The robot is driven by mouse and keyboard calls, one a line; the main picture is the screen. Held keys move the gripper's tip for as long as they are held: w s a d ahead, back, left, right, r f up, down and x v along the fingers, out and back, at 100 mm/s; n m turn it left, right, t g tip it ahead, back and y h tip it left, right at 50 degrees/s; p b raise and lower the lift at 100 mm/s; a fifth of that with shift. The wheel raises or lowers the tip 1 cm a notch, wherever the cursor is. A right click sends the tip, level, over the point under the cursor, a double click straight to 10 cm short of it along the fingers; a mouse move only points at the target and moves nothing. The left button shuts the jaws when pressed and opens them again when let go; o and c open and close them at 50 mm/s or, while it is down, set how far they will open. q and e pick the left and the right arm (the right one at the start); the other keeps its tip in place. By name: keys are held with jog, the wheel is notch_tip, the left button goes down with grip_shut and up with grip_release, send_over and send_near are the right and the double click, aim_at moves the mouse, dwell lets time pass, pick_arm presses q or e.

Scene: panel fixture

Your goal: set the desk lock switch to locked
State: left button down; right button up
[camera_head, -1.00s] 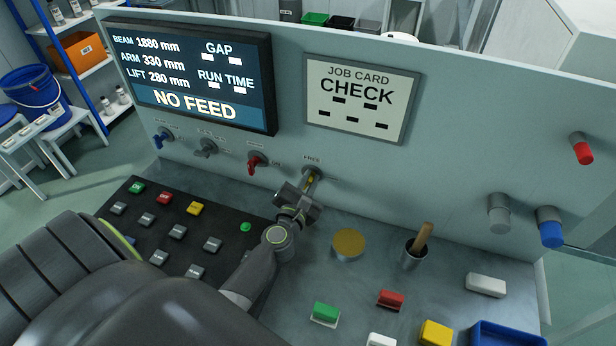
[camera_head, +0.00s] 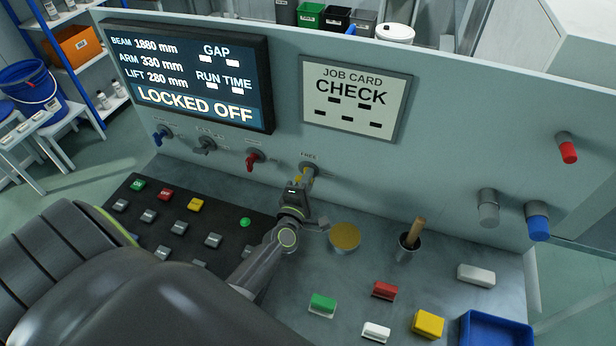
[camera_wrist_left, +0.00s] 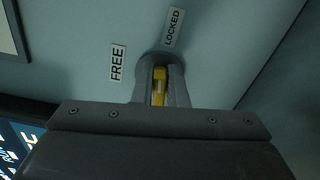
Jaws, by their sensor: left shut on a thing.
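The desk lock switch (camera_head: 310,168) is a round grey mount with a yellow handle on the upright panel, under a small FREE label. My left gripper (camera_head: 302,177) is shut on the yellow handle (camera_wrist_left: 160,84), which shows between the two fingers in the left wrist view. There, the FREE label (camera_wrist_left: 117,63) is left of the switch and the LOCKED label (camera_wrist_left: 173,28) is just above it. The fingers hide part of the handle, so its exact angle is hard to tell. The screen (camera_head: 190,75) reads LOCKED OFF. My right gripper is not in view.
A red-handled switch (camera_head: 254,158) and two more switches sit left along the panel. A black button board (camera_head: 165,235) lies below. A gold disc (camera_head: 345,236) and a cup with a wooden handle (camera_head: 410,245) stand right of the gripper. Several coloured blocks lie in front.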

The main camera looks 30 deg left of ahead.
pick_arm(q)
jog(key=shift+f+m, duration=0.2)
jog(key=shift+m, duration=0.6)
jog(key=c, duration=1.5)
grip_release()
jog(key=shift+b+v, duration=4.15)
jog(key=shift+v, duration=4.6)
